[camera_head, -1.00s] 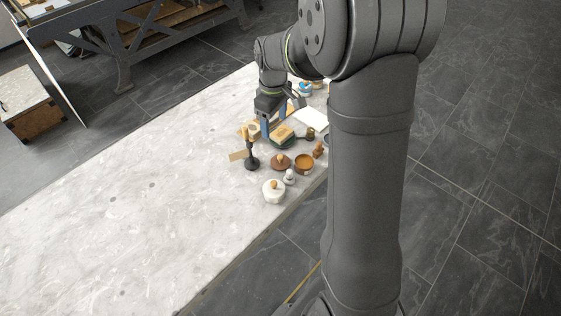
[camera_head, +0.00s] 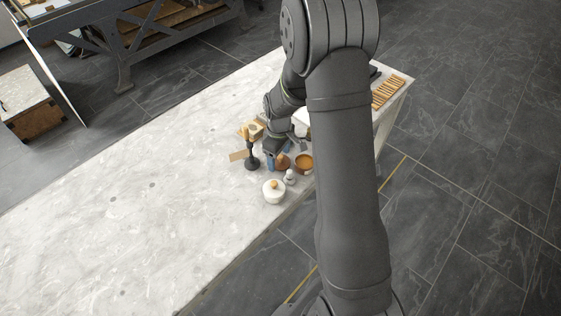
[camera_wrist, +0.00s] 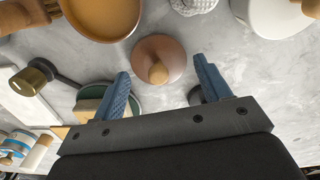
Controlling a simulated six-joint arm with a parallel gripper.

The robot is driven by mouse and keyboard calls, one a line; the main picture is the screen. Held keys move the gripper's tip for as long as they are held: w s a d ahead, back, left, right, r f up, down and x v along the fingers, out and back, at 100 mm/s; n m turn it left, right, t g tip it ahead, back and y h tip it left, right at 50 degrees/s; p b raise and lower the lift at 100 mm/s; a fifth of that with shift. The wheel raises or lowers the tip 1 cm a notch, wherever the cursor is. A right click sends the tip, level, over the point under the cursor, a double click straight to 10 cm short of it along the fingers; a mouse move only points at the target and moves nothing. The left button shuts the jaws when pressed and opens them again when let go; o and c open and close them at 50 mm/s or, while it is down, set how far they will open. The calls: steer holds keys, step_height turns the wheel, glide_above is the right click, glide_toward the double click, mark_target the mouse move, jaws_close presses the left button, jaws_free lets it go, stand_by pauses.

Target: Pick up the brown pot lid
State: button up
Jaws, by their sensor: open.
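The brown pot lid (camera_wrist: 172,47) is a round lid with a pale wooden knob, lying on the marble table. In the wrist view it sits just beyond and between my fingertips. In the head view the lid (camera_head: 284,163) is partly hidden behind my gripper. My gripper (camera_wrist: 163,78) has two blue fingers spread apart with nothing between them. In the head view my gripper (camera_head: 273,162) is low over the table at the lid's left side. I cannot tell whether a finger touches the lid.
An orange-brown bowl (camera_wrist: 104,15) lies close to the lid. A white lidded pot (camera_head: 273,192) and a small grey-white item (camera_head: 290,177) stand nearer. A dark stand (camera_head: 252,162) is left of my gripper. The table's left part (camera_head: 130,220) is clear.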

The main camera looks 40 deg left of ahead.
steer(key=shift+f, duration=0.35)
steer(key=c, duration=0.7)
steer(key=shift+r, duration=0.1)
steer(key=shift+c, duration=0.2)
step_height(320, 180, up, 4)
steer(key=shift+w+d+r, duration=0.1)
steer(key=shift+r, duration=0.15)
steer(key=w+d+r, duration=0.4)
steer(key=d+r, duration=0.2)
steer(key=d, duration=0.3)
steer(key=shift+s+a+f+n, duration=0.15)
steer(key=shift+a+f+n, duration=0.2)
steer(key=shift+f+n, duration=1.2)
steer(key=shift+s+a+f+n, duration=0.1)
steer(key=shift+a+f+n, duration=0.4)
steer(key=shift+n, duration=1.95)
steer(key=shift+s+a+f+n, duration=0.2)
steer(key=shift+f+n, duration=1.05)
steer(key=shift+n, duration=0.75)
